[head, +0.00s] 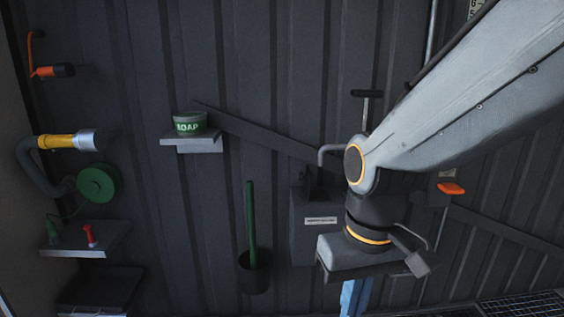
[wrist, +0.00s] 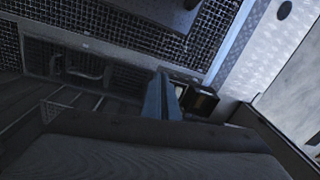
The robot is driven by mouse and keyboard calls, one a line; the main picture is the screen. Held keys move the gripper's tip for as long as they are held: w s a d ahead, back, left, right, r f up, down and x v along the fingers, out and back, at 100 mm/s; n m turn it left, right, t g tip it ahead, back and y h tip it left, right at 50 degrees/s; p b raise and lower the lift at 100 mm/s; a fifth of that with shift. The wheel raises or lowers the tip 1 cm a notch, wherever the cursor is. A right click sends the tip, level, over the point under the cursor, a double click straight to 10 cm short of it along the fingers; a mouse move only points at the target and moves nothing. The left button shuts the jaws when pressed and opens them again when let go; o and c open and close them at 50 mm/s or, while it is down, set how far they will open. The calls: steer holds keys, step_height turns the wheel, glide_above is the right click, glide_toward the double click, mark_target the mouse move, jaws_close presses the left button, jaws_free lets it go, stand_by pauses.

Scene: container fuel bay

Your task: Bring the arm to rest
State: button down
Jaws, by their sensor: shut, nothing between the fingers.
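My arm reaches in from the upper right of the head view and bends downward at an orange-ringed joint. My gripper (head: 354,300) points down at the bottom edge, with its blue fingers partly cut off by the frame. In the wrist view, the blue fingers of my gripper (wrist: 164,80) lie together with nothing between them. The gripper is shut and empty, and I see it touching nothing. A grey labelled box (head: 316,232) on the wall is partly hidden behind my wrist.
A soap tub (head: 189,123) sits on a small wall shelf (head: 190,141). A green-handled tool (head: 250,215) stands in a dark holder (head: 253,275). A yellow nozzle (head: 62,141) and green disc (head: 97,184) are at left. An orange handle (head: 451,188) is right of my wrist.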

steer(key=d+r+m+p, duration=0.2)
steer(key=d+r+p, duration=0.6)
steer(key=p, duration=0.7)
steer(key=shift+d+r+m+h, duration=0.25)
steer(key=shift+r+m+h, duration=0.05)
steer(key=shift+r, duration=0.05)
steer(key=shift+s, duration=0.1)
